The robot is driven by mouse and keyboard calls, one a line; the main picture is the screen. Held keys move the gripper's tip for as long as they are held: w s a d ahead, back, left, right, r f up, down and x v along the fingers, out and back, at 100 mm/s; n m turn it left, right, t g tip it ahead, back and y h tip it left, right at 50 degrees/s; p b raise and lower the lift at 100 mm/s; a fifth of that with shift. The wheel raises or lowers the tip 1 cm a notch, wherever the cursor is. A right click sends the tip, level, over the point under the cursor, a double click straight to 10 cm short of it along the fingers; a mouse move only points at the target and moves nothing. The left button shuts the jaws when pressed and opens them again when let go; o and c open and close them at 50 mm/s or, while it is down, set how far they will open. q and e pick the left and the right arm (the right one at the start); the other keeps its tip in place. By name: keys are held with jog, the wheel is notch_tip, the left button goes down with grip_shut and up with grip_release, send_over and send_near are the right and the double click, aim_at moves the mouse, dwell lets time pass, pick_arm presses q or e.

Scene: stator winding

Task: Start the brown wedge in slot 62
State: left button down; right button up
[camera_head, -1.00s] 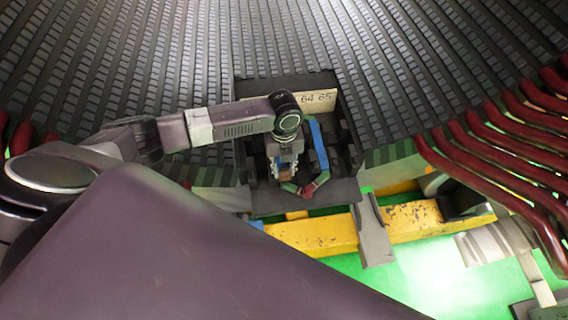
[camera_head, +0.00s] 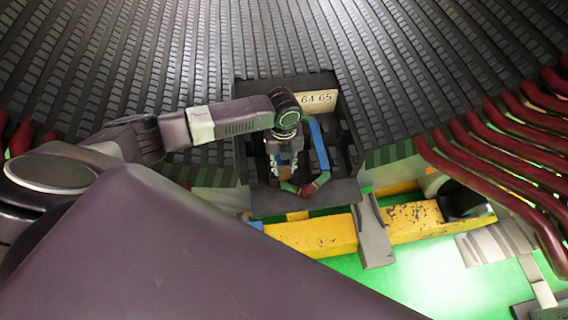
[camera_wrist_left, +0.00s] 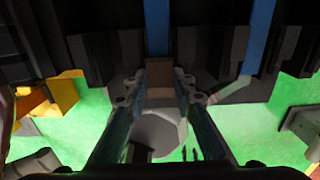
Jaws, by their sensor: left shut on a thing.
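The brown wedge (camera_wrist_left: 159,75) sits between the fingertips of my left gripper (camera_wrist_left: 158,92) in the left wrist view. Its far end meets the foot of a blue strip in a dark slot; I cannot tell whether it has entered. In the head view my left gripper (camera_head: 284,171) points down at the stator's near edge, shut on the wedge, which is hardly visible there. The dark stator (camera_head: 180,110) has long slots. My right gripper is not in view.
A blue strip (camera_head: 318,145) stands just right of the gripper, with a green and red piece (camera_head: 318,184) below. A yellow beam (camera_head: 315,236) crosses in front. Dark red bars (camera_head: 490,165) curve at the right. Bright green floor lies below.

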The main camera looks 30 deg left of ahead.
pick_arm(q)
jog(key=shift+w+a, duration=0.3)
jog(key=shift+w, duration=0.05)
jog(key=c, duration=1.5)
grip_release()
jog(key=shift+w+a, duration=0.1)
jog(key=shift+c, duration=0.2)
jog(key=shift+r, duration=0.1)
notch_tip(320, 180, up, 12)
jog(key=shift+d, duration=0.2)
